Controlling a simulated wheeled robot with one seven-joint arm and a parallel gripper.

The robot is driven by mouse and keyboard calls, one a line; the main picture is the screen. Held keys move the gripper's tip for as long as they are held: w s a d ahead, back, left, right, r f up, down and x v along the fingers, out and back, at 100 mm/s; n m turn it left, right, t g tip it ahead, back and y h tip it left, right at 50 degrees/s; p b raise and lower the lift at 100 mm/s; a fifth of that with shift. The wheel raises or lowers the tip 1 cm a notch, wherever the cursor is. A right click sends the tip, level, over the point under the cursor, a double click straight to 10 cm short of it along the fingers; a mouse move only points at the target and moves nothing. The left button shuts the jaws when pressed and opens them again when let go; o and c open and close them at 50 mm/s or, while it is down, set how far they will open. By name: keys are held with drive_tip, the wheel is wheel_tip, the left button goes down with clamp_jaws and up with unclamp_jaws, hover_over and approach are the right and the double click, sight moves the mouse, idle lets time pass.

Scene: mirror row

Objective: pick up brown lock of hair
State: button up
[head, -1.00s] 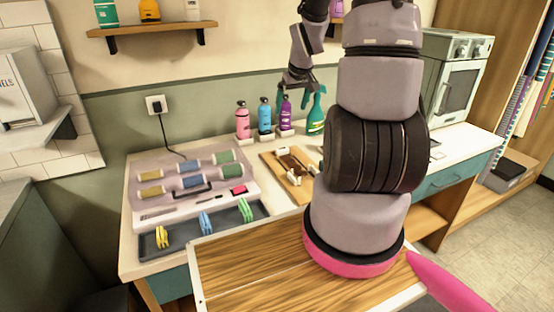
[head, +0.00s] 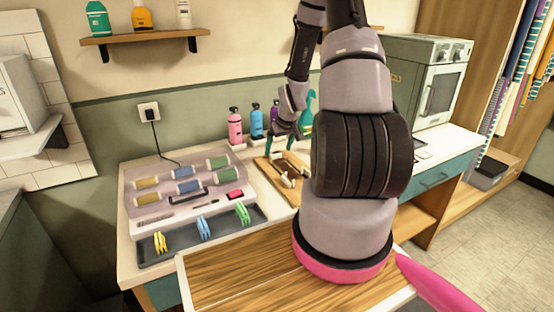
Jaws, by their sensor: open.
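The brown lock of hair (head: 287,167) lies on a wooden board (head: 266,172) on the counter, with small white pieces beside it. My gripper (head: 281,145) points down with its teal fingers apart and nothing seen between them. In the picture it is just above the upper end of the lock; the exact height gap is hard to tell. My arm hides the right part of the board.
A roller case (head: 170,205) and a tray of clips (head: 180,252) lie to the left. A grey oven (head: 430,85) stands right.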

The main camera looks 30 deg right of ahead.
sight(277, 154)
drive_tip(key=shift+x, duration=1.55)
drive_tip(key=c, duration=1.5)
drive_tip(key=shift+r, duration=0.15)
